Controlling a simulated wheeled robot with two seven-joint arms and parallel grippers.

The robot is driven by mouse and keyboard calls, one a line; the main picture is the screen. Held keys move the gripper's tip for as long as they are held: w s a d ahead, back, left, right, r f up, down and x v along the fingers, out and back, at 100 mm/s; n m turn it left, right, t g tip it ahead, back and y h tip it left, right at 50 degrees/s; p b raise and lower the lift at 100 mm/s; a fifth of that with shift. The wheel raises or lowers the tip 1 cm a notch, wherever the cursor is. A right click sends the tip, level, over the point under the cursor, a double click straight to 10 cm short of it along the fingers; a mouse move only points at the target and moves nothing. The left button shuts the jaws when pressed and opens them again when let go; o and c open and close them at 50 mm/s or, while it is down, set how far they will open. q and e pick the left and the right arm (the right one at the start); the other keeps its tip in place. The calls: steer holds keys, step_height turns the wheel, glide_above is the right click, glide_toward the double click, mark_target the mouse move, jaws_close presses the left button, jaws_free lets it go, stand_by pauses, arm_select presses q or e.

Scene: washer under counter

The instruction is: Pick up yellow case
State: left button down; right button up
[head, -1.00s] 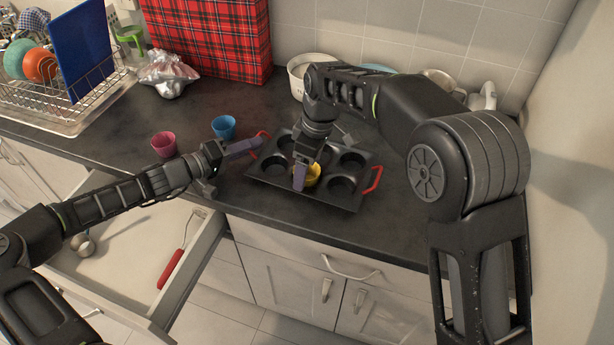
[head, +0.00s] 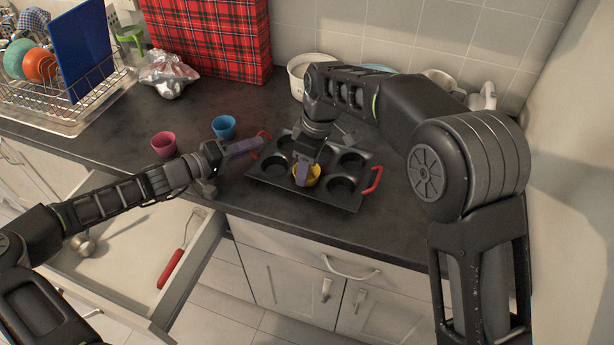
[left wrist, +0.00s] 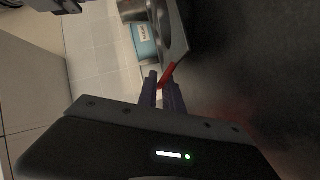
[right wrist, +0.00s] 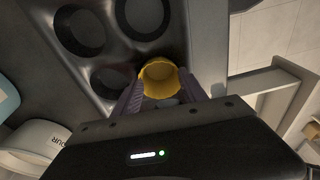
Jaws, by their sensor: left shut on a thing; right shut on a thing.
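The yellow case (head: 314,175) is a small cup at the front middle of the dark muffin tray (head: 285,187). My right gripper (head: 304,175) reaches down from above and is shut on it. In the right wrist view the yellow case (right wrist: 158,77) sits between the two purple fingers (right wrist: 160,97). Whether it still rests in its hollow or is slightly raised, I cannot tell. My left gripper (head: 258,144) is shut on the tray's left red handle (head: 264,135). That handle also shows between the fingertips in the left wrist view (left wrist: 168,72).
A blue cup (head: 224,127) and a pink cup (head: 164,144) stand on the counter left of the tray. An open drawer (head: 130,265) is below left. The counter's front left is clear.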

arm_select(q)
steer(key=shift+f, duration=0.2)
arm_select(e)
steer(key=shift+c, duration=0.2)
step_height(320, 180, up, 10)
stand_by(0.3)
stand_by(0.4)
arm_select(q)
steer(key=c, duration=1.4)
jaws_free()
steer(key=shift+r, duration=0.1)
steer(key=shift+c, duration=0.2)
steer(key=v, duration=1.2)
